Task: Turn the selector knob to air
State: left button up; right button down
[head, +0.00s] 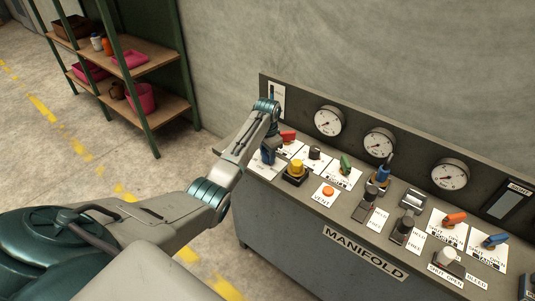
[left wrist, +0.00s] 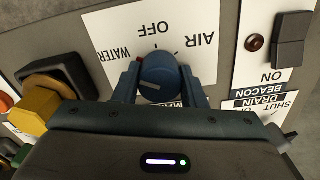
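The selector knob (left wrist: 158,73) is round and blue, with a pale mark on its face. It sits on a white label card (left wrist: 112,30) that reads upside down in the left wrist view, with WATER at left, OFF in the middle and AIR at right. My left gripper (left wrist: 158,80) has one finger on each side of the knob, with no clear gap between. I cannot tell which word the knob points at. In the head view my left gripper (head: 268,152) is at the panel's left end and largely covers the knob. My right gripper is not in view.
A yellow knob on a black base (head: 295,171) stands close beside the gripper. A red lever (head: 288,137), a black knob (head: 315,153) and a green lever (head: 346,163) are nearby. A black rocker switch (left wrist: 290,40) lies on the other side. Gauges (head: 328,121) line the backboard.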

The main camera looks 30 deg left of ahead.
pick_arm(q)
jog(key=c, duration=0.3)
jog(key=shift+c, duration=0.6)
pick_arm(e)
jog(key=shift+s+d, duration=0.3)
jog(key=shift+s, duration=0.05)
